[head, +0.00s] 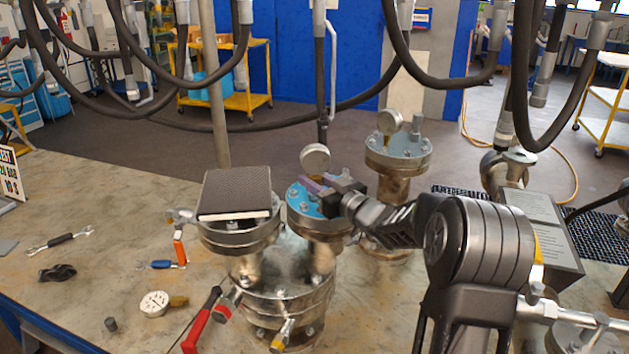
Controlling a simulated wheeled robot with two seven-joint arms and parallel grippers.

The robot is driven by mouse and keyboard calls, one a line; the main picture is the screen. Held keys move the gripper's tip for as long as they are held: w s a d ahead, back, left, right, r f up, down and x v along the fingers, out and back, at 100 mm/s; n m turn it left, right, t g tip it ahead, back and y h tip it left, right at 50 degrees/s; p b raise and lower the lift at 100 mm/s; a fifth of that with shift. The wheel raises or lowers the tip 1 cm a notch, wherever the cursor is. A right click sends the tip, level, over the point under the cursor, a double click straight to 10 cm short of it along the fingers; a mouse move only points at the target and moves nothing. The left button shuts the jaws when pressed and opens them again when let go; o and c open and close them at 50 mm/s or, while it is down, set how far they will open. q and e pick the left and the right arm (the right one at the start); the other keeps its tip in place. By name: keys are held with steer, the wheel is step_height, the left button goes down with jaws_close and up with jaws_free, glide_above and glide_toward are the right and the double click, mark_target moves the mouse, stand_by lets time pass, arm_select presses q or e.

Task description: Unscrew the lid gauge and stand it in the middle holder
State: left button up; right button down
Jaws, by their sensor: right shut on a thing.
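The lid gauge (315,158) stands upright, its round pale dial above the blue lid (303,207) of the middle flanged vessel. My right gripper (318,187) reaches in from the right, low over this lid, and is shut on the gauge's base just below the dial. The fingers and my wrist hide the stem and part of the lid, so I cannot tell whether the thread is still engaged. My left gripper is not in view. I cannot make out the middle holder.
A second gauge (390,122) stands on the back vessel (397,155). A loose gauge (154,303) lies on the bench (90,200). Thick hoses hang overhead.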

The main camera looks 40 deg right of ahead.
mark_target(322, 183)
steer(key=n+y, duration=0.1)
steer(key=y, duration=0.1)
steer(key=n+y, duration=0.1)
steer(key=y, duration=0.1)
steer(key=shift+d+n+g, duration=0.15)
steer(key=shift+n+g, duration=0.15)
steer(key=shift+n, duration=0.1)
steer(key=y, duration=0.1)
steer(key=n+g+y, duration=0.1)
steer(key=shift+a+n+y, duration=0.2)
steer(key=shift+n+y, duration=0.1)
steer(key=shift+y, duration=0.1)
steer(key=c, duration=1)
jaws_free()
steer(key=b+v, duration=0.1)
steer(key=v, duration=0.5)
steer(key=shift+s+d+f+b, duration=0.1)
steer(key=shift+s+b, duration=0.15)
steer(key=shift+b, duration=0.15)
steer(key=shift+s+d, duration=0.2)
steer(key=shift+s, duration=0.4)
steer(key=shift+c, duration=0.2)
